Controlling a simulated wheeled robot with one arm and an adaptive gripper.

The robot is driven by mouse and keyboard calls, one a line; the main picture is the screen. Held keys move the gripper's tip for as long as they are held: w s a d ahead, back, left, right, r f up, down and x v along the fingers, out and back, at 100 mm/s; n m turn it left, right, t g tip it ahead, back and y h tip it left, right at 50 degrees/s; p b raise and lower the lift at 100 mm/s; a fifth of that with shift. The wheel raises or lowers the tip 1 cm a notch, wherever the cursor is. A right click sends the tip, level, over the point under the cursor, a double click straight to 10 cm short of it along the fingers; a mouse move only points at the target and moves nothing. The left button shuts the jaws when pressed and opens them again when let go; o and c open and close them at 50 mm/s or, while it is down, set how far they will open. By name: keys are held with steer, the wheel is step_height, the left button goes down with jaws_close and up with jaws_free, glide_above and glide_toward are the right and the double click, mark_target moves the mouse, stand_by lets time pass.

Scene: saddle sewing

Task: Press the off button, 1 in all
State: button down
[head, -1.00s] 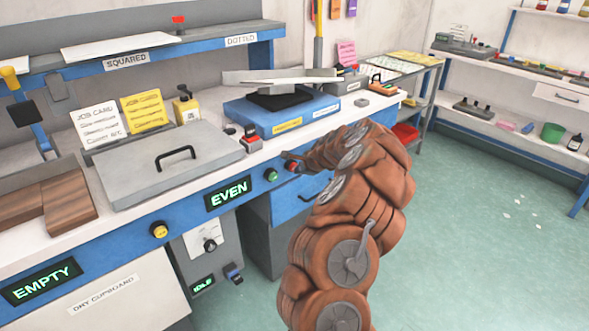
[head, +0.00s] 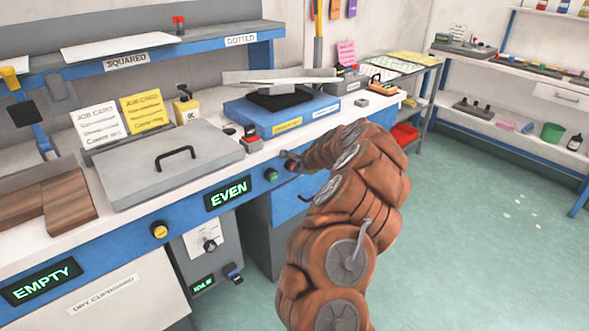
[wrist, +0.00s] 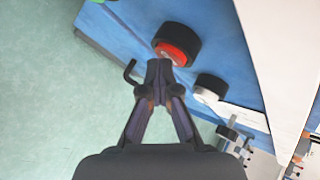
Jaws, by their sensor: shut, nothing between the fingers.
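A red button (wrist: 176,52) in a black collar sits on the blue front rail of the bench. I can read no label on it. In the head view the red button (head: 291,166) is partly covered by my arm, beside a green button (head: 271,175). My gripper (wrist: 160,68) is shut and empty. Its fingertips are right at the lower left edge of the red button in the wrist view; I cannot tell whether they touch. In the head view my gripper (head: 287,156) is small and dark in front of the rail.
Lit signs read EVEN (head: 228,193) and EMPTY (head: 41,281). A yellow button (head: 159,230) is farther left on the rail.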

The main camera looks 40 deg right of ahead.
steer(key=shift+s, duration=0.1)
steer(key=shift+s+p, duration=0.6)
steer(key=shift+s, duration=0.25)
steer(key=shift+s, duration=0.1)
steer(key=shift+s+a+p, duration=0.1)
steer(key=shift+s+p, duration=1.15)
steer(key=shift+s, duration=1.15)
